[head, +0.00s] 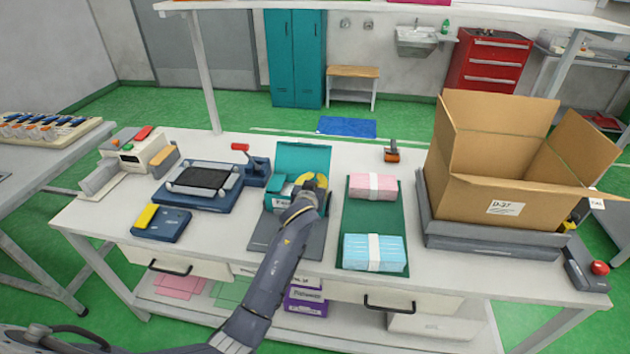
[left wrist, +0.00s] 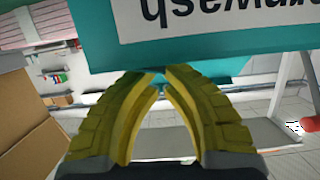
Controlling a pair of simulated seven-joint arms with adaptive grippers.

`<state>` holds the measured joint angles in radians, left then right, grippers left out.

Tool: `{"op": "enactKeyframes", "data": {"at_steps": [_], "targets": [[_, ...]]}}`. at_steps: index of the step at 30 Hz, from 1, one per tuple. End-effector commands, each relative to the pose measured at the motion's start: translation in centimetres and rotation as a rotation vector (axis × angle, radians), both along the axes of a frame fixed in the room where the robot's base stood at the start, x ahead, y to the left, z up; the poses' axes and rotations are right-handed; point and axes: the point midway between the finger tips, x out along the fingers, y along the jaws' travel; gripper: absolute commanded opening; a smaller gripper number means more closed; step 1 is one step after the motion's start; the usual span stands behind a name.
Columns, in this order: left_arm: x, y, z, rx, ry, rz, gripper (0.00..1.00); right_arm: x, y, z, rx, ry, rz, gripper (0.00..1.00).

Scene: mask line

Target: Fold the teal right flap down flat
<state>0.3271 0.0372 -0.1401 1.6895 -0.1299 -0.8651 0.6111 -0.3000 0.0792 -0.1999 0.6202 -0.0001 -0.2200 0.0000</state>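A small teal carton (head: 278,201) with a white label stands on a dark grey board at the middle of the bench. Its teal lid panel (head: 303,157) stands up at the back. My left gripper (head: 314,178), with yellow fingers, is over the carton's right side and hides much of it, so I cannot make out the right flap clearly. In the left wrist view the fingertips (left wrist: 158,76) meet, with nothing seen between them. They are just below a teal panel (left wrist: 95,58) with a white printed label; I cannot tell whether they touch it. My right gripper is out of view.
A green mat (head: 372,218) with pink and blue mask stacks lies to the right. An open cardboard box (head: 505,205) stands beyond it. A dark press (head: 198,186) and a red-handled lever (head: 240,147) are to the left.

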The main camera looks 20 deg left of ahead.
Motion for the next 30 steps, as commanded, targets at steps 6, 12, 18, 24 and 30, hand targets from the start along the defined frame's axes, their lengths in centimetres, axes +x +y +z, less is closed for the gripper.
{"op": "enactKeyframes", "data": {"at_steps": [6, 12, 18, 24, 30], "targets": [[-0.02, 0.10, -0.11, -0.019, -0.002, 0.001, 0.00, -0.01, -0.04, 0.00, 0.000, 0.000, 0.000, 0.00], [-0.03, 0.11, -0.18, -0.032, -0.003, 0.001, 0.00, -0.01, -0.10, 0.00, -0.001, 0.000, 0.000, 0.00], [-0.03, 0.12, -0.22, -0.041, -0.005, 0.000, 0.00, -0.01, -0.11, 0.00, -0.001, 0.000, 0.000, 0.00], [-0.03, 0.14, -0.25, -0.049, -0.006, 0.000, 0.00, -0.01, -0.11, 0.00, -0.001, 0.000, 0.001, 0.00], [-0.04, 0.17, -0.26, -0.054, -0.007, 0.000, 0.00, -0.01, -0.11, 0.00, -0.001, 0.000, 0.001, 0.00]]}}
